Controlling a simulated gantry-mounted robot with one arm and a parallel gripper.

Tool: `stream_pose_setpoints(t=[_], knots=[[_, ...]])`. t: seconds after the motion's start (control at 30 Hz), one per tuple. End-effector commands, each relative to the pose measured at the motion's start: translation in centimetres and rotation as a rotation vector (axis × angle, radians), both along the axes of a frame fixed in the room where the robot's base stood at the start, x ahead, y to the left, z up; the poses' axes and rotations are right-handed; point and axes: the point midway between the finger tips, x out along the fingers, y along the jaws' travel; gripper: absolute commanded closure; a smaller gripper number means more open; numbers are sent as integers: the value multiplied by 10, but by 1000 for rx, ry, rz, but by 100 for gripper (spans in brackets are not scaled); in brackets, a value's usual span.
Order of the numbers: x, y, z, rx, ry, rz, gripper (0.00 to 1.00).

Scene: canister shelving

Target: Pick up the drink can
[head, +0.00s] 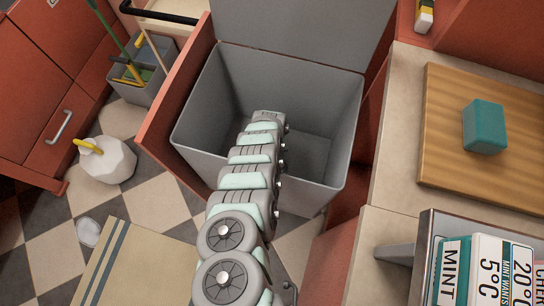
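I see nothing that is clearly a drink can. A small whitish rounded object (88,232) lies on the checkered floor at the lower left; I cannot tell whether it is a can. My arm reaches up the middle of the picture, and its far end is over the open grey bin. My gripper does not show; it is hidden beyond the last visible arm link. The near part of the bin's inside is hidden by the arm.
The grey bin (205,115) stands open in a red cabinet. A white jug (108,162) and a grey caddy (143,88) stand at left. A striped mat (140,265) lies below. At right are a wooden board (450,130), teal block (485,126) and mint cartons (498,270).

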Motion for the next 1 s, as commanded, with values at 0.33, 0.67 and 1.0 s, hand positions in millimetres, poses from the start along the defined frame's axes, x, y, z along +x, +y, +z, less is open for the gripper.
stream_pose_setpoints(t=[0.33, 0.67, 1.0], knots=[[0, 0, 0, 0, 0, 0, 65], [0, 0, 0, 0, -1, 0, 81], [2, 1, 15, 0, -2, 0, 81]])
